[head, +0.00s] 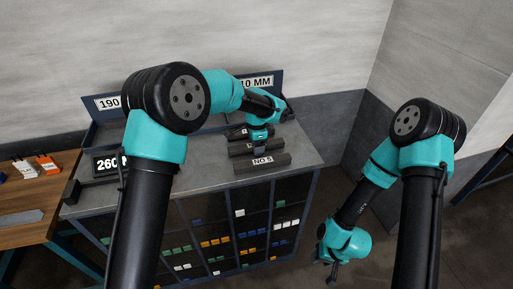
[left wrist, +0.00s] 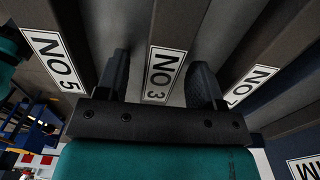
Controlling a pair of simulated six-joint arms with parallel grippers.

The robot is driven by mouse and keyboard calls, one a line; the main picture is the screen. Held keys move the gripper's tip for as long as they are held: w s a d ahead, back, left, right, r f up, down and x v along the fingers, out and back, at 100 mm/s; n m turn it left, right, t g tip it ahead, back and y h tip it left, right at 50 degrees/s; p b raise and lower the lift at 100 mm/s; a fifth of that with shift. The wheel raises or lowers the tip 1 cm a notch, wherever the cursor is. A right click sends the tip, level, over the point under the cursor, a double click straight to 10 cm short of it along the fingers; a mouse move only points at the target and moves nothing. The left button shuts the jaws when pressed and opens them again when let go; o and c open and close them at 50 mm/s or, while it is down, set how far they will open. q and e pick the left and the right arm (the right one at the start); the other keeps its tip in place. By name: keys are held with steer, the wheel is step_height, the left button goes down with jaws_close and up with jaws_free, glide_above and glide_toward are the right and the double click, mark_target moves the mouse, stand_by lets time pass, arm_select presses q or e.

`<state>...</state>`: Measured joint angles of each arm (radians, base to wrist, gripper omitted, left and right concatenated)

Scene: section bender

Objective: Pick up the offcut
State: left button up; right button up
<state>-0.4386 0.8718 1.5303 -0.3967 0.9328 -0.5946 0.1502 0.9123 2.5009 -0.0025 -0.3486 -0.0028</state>
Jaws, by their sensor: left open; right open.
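Several dark bars with white number labels lie side by side on the grey bench top; no label reads "offcut", so I cannot tell which bar is meant. The front bar, NO 5 (head: 277,161), also shows in the left wrist view (left wrist: 58,15). The NO 3 bar (left wrist: 180,22) lies behind it. My left gripper (head: 259,149) is open and points down over the bars. In the left wrist view its fingers (left wrist: 162,82) stand on either side of the NO 3 label; contact cannot be told. My right gripper (head: 333,277) hangs open and empty, low right of the bench.
The bench (head: 215,190) has pigeonholes with coloured blocks below. A sign board (head: 107,103) runs along its back, and a 260 display (head: 105,164) stands at the left. A wooden table (head: 25,232) is further left. Open floor lies to the right.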

arm_select(q)
steer(key=shift+f, duration=0.2)
steer(key=shift+c, duration=0.4)
jaws_close()
stand_by(0.3)
